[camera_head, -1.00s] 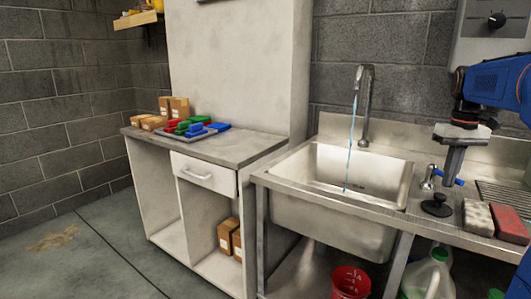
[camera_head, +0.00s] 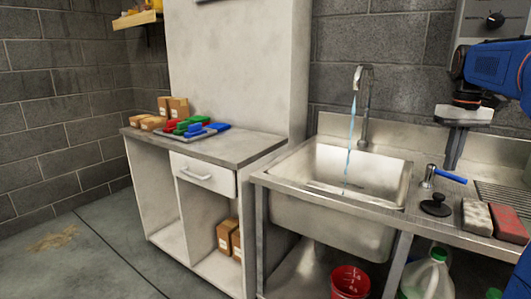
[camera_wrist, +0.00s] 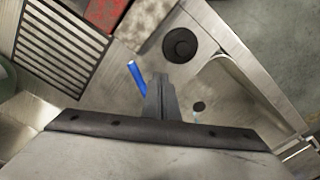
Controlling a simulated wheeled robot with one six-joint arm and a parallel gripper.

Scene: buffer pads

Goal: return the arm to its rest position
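My arm (camera_head: 497,75) reaches in from the right of the head view. My gripper (camera_head: 453,157) points down over the counter, just above and beside a blue lever handle (camera_head: 451,178) on a short steel post (camera_head: 429,177). In the wrist view my gripper (camera_wrist: 160,84) has its two fingers together with nothing visible between them. The blue handle (camera_wrist: 137,78) lies just left of the fingertips there, with a small gap in the picture.
A steel sink (camera_head: 350,170) stands left of my gripper, with water running from its tap (camera_head: 364,105). A black stopper (camera_head: 436,205), a grey pad (camera_head: 477,216) and a red pad (camera_head: 508,222) lie on the counter. A drying rack (camera_head: 505,195) is behind them.

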